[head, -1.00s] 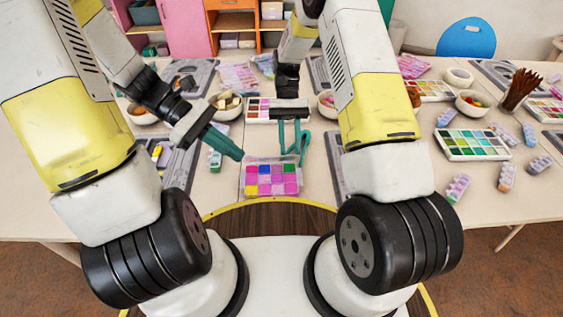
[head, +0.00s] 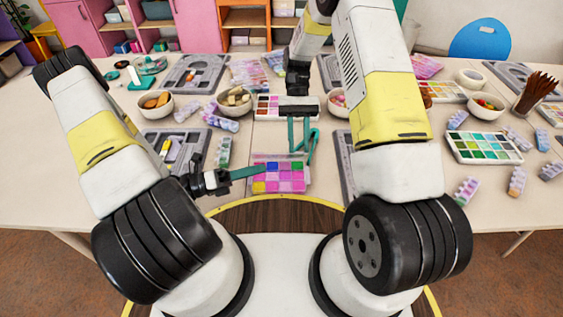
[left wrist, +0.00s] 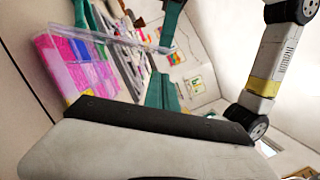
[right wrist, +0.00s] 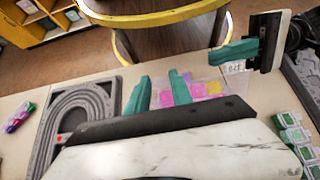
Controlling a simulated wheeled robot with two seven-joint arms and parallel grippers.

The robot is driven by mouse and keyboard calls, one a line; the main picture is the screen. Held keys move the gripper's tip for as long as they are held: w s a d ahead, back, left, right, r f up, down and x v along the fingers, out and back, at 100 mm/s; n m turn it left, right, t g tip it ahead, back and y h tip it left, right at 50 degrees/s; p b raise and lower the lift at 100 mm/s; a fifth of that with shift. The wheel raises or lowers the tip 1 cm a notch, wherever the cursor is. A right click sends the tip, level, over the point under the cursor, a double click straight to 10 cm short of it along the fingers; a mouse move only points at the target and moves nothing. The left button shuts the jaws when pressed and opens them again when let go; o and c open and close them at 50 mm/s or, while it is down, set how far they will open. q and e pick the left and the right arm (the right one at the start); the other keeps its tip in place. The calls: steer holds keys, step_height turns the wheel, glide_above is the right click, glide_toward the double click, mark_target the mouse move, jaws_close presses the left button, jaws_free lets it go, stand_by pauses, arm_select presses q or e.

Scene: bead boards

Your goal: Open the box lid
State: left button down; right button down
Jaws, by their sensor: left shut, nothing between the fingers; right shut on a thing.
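The bead box (head: 280,186) lies flat at the table's front middle, holding pink, purple, blue, green and yellow squares. In the left wrist view, a clear panel, apparently its lid (left wrist: 112,38), stands up at an angle from the box (left wrist: 62,62). My left gripper (head: 262,169) is shut and empty, its teal fingers reaching over the box's left part. My right gripper (head: 301,151) comes from behind, its teal fingers at the box's far right edge. It is shut on the box; whether it grips the lid or the body is unclear.
A grey tray (head: 180,146) lies left of the box, with a bead strip (head: 223,152) between them. Bowls, including one with tan pieces (head: 234,100), and a paint-coloured palette (head: 484,147) lie further off. A brown-centred, yellow-rimmed round surface (head: 325,212) lies before the table.

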mark_target(277, 156)
arm_select(q)
steer(key=x, duration=0.9)
steer(key=shift+d, duration=0.35)
steer(key=shift+w+r, duration=0.1)
steer(key=shift+w, duration=0.1)
